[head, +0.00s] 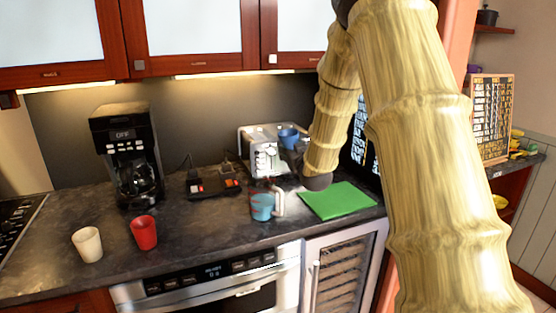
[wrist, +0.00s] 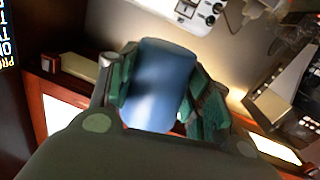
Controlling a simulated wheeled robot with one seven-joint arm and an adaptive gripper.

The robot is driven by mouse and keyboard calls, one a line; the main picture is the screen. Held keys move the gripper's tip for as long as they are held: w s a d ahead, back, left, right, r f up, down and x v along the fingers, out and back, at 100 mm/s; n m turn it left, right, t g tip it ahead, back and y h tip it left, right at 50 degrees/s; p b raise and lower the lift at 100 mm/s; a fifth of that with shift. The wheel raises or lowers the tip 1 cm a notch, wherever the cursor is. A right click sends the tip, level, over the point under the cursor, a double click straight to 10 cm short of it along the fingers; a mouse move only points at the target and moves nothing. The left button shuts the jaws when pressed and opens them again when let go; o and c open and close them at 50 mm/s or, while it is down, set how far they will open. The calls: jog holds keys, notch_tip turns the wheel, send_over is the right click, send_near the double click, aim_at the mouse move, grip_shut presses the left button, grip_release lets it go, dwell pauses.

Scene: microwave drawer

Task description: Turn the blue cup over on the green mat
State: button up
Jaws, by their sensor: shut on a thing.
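The blue cup (wrist: 158,75) is between the two dark green fingers of my gripper (wrist: 162,95) in the wrist view, and the gripper is shut on it. In the head view the blue cup (head: 288,137) is up in front of the silver machine, above the counter and behind the green mat. My gripper there is mostly hidden by my forearm. I cannot tell which way the cup's mouth faces. The green mat (head: 338,202) lies flat and bare on the counter at the right, with the dark joint of my arm over its back left edge.
A light-blue cup (head: 262,207) beside a pale handle-like piece stands left of the mat. A red cup (head: 144,233) and a cream cup (head: 88,244) stand front left. A coffee maker (head: 125,155) and silver machine (head: 262,148) stand behind. Wall cabinets (head: 195,40) hang above.

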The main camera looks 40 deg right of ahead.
jog(key=shift+r, duration=0.15)
notch_tip(320, 180, up, 10)
jog(key=p, duration=0.5)
dwell(0.5)
jog(key=shift+f, duration=0.2)
jog(key=shift+m, duration=2.9)
